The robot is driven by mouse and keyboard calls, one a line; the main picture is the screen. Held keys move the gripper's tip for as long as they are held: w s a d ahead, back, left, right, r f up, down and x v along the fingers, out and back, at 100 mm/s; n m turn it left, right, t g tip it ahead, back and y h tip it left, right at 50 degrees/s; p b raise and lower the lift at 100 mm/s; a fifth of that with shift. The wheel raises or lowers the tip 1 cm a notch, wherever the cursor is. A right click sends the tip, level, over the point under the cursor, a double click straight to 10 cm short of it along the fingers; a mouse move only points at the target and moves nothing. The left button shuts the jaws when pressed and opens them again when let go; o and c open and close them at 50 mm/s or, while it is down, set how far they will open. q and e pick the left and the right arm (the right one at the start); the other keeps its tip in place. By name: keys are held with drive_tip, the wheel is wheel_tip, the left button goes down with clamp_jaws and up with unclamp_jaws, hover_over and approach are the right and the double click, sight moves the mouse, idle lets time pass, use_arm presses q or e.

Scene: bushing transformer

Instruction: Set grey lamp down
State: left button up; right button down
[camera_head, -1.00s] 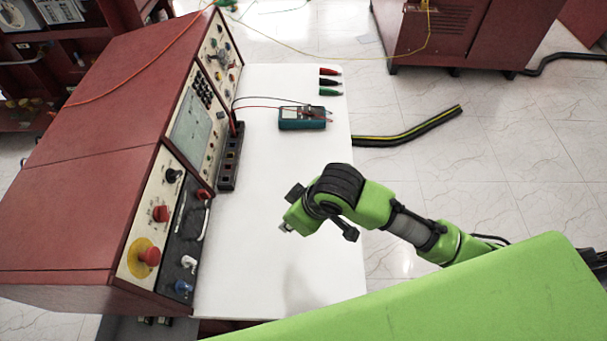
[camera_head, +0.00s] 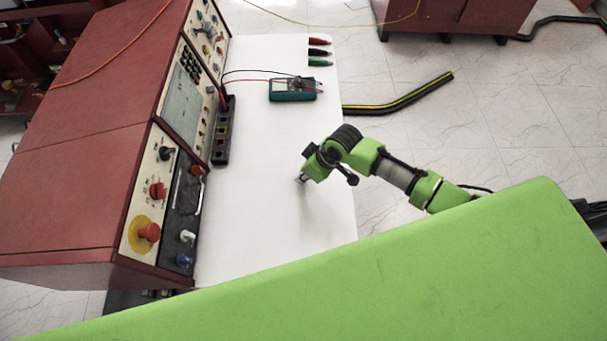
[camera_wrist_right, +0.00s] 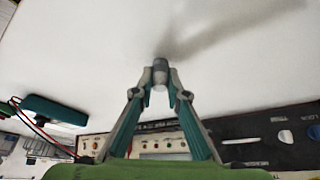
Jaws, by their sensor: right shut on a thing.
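The grey lamp (camera_wrist_right: 160,70) is a small grey cylinder between the fingertips of my right gripper (camera_wrist_right: 160,88). The gripper is shut on it. In the wrist view the lamp is over the white tabletop (camera_wrist_right: 90,40), with a dark shadow starting close to its end. I cannot tell whether it touches the table. In the head view my right gripper (camera_head: 302,178) is low over the middle of the white table (camera_head: 260,220), and the lamp is too small to make out. My left gripper is not in view.
The red control console (camera_head: 90,150) with its knob panel borders the table's left side. A teal multimeter (camera_head: 293,89) with leads lies farther back, with several coloured clips (camera_head: 319,52) behind it. A black socket strip (camera_head: 222,130) stands by the panel. The table around my gripper is clear.

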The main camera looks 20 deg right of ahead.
drive_tip(key=shift+f, duration=0.4)
drive_tip(key=shift+f, duration=0.15)
drive_tip(key=c, duration=2)
unclamp_jaws()
drive_tip(key=v, duration=1.2)
drive_tip(key=shift+b, duration=0.35)
